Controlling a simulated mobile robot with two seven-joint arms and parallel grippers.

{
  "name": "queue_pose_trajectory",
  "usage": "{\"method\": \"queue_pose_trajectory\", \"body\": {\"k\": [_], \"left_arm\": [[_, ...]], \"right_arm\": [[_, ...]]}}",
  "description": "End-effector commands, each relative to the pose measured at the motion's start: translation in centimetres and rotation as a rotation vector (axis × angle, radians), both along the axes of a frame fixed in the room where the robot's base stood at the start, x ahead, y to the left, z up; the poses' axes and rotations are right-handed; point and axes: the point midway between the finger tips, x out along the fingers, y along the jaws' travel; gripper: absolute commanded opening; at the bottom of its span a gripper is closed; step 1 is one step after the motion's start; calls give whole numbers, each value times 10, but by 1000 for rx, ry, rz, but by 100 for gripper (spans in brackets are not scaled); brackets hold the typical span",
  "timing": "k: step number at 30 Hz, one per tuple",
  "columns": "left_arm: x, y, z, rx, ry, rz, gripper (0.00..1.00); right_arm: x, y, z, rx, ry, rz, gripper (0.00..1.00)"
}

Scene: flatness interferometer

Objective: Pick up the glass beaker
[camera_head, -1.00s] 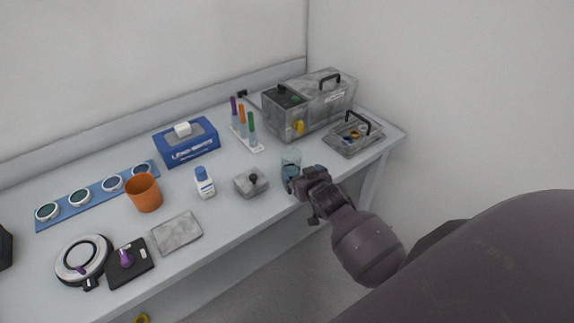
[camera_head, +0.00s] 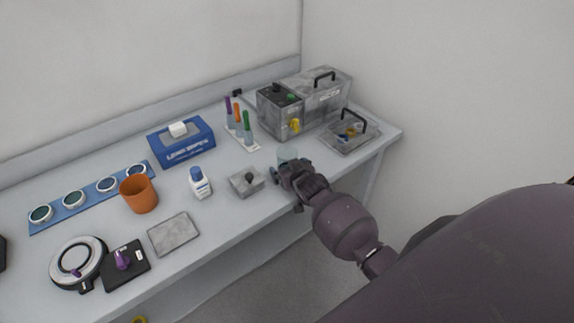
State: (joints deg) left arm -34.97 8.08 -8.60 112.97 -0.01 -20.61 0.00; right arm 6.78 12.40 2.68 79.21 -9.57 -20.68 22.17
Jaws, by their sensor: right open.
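The glass beaker (camera_head: 287,155) stands upright near the front edge of the bench, right of the centre. It is clear with a bluish lower part, and only its upper part shows clearly. My right gripper (camera_head: 285,176) is at the beaker's near side and hides its lower part. The right gripper is open. I cannot tell whether its fingers touch the glass or reach around it. My left gripper is not in view.
Behind are a rack of coloured tubes (camera_head: 241,136) and a grey metal box (camera_head: 281,111). A basket with a handle (camera_head: 347,135) is at right. A white bottle (camera_head: 200,184) stands left.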

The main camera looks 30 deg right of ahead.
Motion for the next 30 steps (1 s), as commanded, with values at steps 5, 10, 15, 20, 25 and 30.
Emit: {"method": "queue_pose_trajectory", "body": {"k": [5,10,15,20,25,30], "left_arm": [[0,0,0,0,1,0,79],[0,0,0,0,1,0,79],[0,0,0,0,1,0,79],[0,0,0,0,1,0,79],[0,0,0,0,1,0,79],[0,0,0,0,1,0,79]], "right_arm": [[1,0,0,0,-1,0,98],[0,0,0,0,-1,0,79],[0,0,0,0,0,0,53],[1,0,1,0,-1,0,41],[1,0,1,0,-1,0,41],[1,0,3,0,-2,0,41]]}}
